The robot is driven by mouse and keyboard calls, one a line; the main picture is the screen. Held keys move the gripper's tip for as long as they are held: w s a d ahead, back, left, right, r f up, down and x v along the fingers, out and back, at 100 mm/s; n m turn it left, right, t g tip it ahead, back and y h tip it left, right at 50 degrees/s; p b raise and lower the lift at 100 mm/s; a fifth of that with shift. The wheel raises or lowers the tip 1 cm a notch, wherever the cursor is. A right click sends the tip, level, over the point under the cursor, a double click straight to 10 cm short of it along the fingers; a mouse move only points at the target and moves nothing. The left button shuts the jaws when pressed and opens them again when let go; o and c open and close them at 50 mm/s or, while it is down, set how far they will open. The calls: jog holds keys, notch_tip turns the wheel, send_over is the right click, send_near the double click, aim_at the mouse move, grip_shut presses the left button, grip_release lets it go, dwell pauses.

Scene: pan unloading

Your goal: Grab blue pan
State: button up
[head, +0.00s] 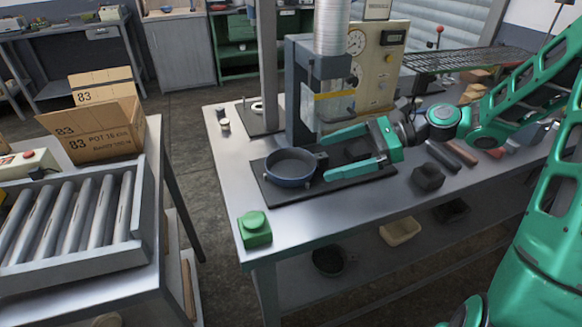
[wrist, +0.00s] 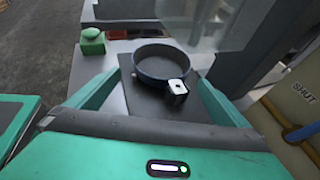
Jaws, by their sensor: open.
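The blue pan (head: 290,168) sits upright on a dark mat (head: 271,192) on the metal workbench. A short dark block with a pale metal part, seemingly its handle (wrist: 178,88), sticks out from its side toward my gripper. In the wrist view the pan (wrist: 160,64) lies ahead, between the lines of the two fingers. My gripper (head: 326,157) is open, just right of the pan, with its green fingers on either side of the handle. I cannot tell whether the fingers touch it. Nothing is held.
A press with a grey frame (head: 298,88) and a gauge panel (head: 376,65) stands behind the pan. A green button box (head: 254,229) sits at the bench's front left corner. A dark block (head: 428,177) lies right of the mat. A roller conveyor (head: 70,220) stands at left, past a floor gap.

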aim_at(304, 172)
jog(key=shift+f+x, duration=0.15)
jog(key=shift+x, duration=1.9)
jog(key=shift+f+x, duration=0.1)
jog(key=shift+x, duration=2)
jog(key=shift+w+d, duration=0.15)
jog(key=c, duration=1)
jog(key=shift+r, duration=0.25)
